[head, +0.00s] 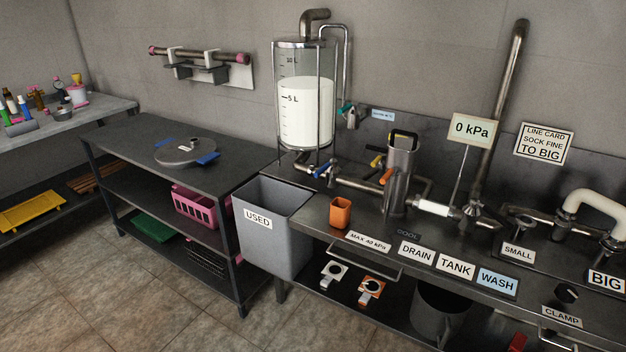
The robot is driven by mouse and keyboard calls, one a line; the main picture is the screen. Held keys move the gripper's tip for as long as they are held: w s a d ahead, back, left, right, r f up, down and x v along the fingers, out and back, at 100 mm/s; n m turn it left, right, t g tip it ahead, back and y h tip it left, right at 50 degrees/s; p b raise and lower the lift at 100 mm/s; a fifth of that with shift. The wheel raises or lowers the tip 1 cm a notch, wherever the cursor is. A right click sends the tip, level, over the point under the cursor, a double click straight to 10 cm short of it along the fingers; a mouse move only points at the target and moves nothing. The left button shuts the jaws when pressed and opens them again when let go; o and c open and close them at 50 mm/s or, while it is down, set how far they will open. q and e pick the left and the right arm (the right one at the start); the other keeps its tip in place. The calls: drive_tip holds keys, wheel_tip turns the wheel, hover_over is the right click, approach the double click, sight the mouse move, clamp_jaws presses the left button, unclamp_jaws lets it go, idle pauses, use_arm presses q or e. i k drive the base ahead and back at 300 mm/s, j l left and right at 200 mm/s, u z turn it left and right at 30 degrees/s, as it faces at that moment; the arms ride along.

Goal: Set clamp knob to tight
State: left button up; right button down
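The clamp knob (567,293) is a small black round dial with a light mark. It sits at the lower right in the head view, on the front of the steel bench, just above a white CLAMP label (562,316). The knob is too small to read which setting it points to. Neither of my grippers is in view, and nothing touches the knob.
The steel bench carries a milk-filled glass tank (306,105), pipes, a 0 kPa sign (471,130) and a BIG label (606,280) right of the knob. A bench handle (570,340) lies below. A grey USED bin (270,225) stands left.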

sight(565, 292)
drive_tip(key=l+z, duration=0.1)
drive_tip(key=z, duration=1.45)
drive_tip(key=j+u, duration=0.45)
drive_tip(key=k+l, duration=0.05)
drive_tip(key=l, duration=0.05)
